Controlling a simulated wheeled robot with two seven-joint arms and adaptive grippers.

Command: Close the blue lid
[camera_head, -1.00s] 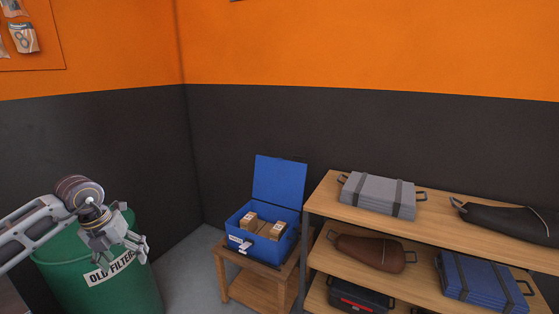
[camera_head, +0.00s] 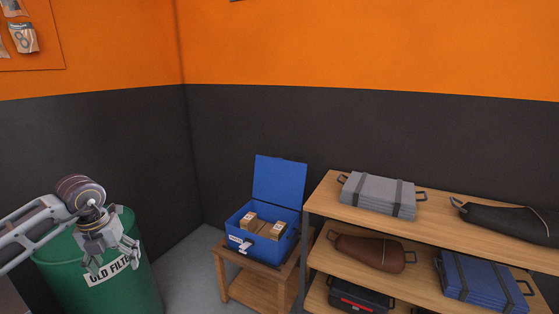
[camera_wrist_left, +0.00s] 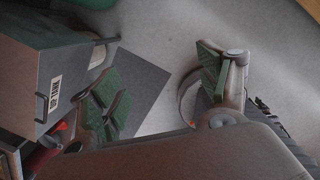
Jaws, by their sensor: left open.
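A blue box (camera_head: 254,243) stands on a small wooden table. Its blue lid (camera_head: 279,181) is hinged at the back and stands open, nearly upright. Small cardboard boxes (camera_head: 272,231) are inside, and a pale latch (camera_head: 245,247) is on the front. My left gripper (camera_head: 112,262) is open and empty in front of the green drum, well to the left of the blue box. In the left wrist view its green-padded fingers (camera_wrist_left: 165,92) are spread apart over the floor, with nothing between them. My right gripper is not in view.
A green drum (camera_head: 150,289) labelled for old filters stands behind my left gripper. The wooden table (camera_head: 230,275) holds the blue box. A grey cabinet (camera_wrist_left: 30,80) shows in the left wrist view.

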